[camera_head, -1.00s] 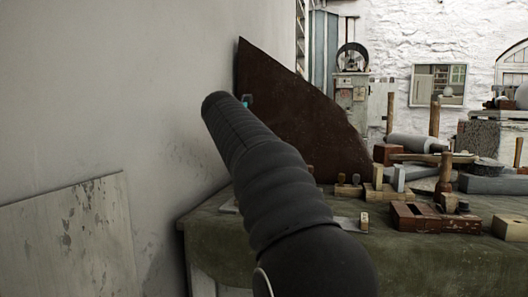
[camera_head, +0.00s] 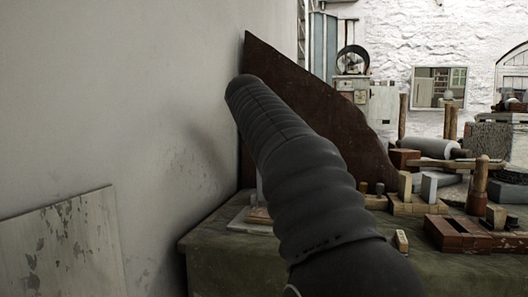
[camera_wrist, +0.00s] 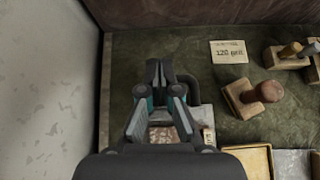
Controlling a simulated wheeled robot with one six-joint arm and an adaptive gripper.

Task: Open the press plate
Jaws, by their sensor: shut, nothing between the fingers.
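In the wrist view my gripper (camera_wrist: 159,72) is shut and empty, pointing down over the green-grey bench top. A grey-framed flat piece with a mottled pinkish face (camera_wrist: 186,134) lies beneath and partly behind it; most of it is hidden. I cannot tell for sure whether this is the press plate, or whether my fingers touch it. In the head view my dark arm covers the gripper. Flat grey and wooden pieces (camera_head: 252,218) show at the bench's left end, beside the arm.
A large dark brown sheet (camera_head: 330,115) stands at the back of the bench, by the left wall (camera_head: 120,100). A knobbed wooden block (camera_wrist: 257,95), a paper label (camera_wrist: 229,52) and a shallow wooden tray (camera_wrist: 246,161) lie to the right. Wooden planes (camera_head: 460,232) crowd the bench's right.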

